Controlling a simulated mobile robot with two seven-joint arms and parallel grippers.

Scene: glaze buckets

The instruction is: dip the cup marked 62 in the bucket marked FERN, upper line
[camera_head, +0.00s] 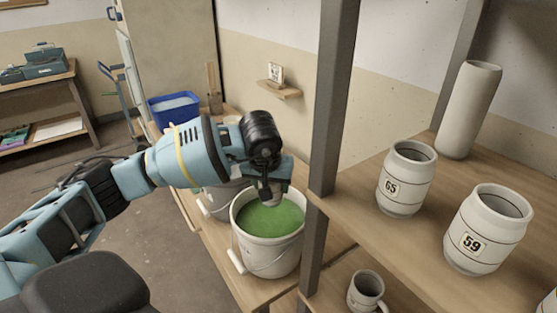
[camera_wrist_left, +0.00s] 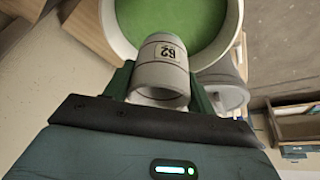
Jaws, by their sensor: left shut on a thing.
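My left gripper (camera_head: 268,187) is shut on a pale grey cup, close over a white bucket (camera_head: 268,255) of green glaze (camera_head: 268,218). The cup (camera_wrist_left: 163,82) shows in the left wrist view with a 62 label, upside down in that picture, between the fingers. The green glaze (camera_wrist_left: 185,20) lies beyond it there. The gripper hides most of the cup in the head view. I cannot tell whether the cup touches the glaze. No name is readable on the bucket. My right gripper is not in view.
A grey upright post (camera_head: 332,110) stands just right of the bucket. Cups marked 65 (camera_head: 398,195) and 59 (camera_head: 470,262) and a tall vessel (camera_head: 470,110) stand on the right shelf. A mug (camera_head: 362,292) stands lower. Another bucket (camera_head: 212,203) and a blue tub (camera_head: 172,112) are behind.

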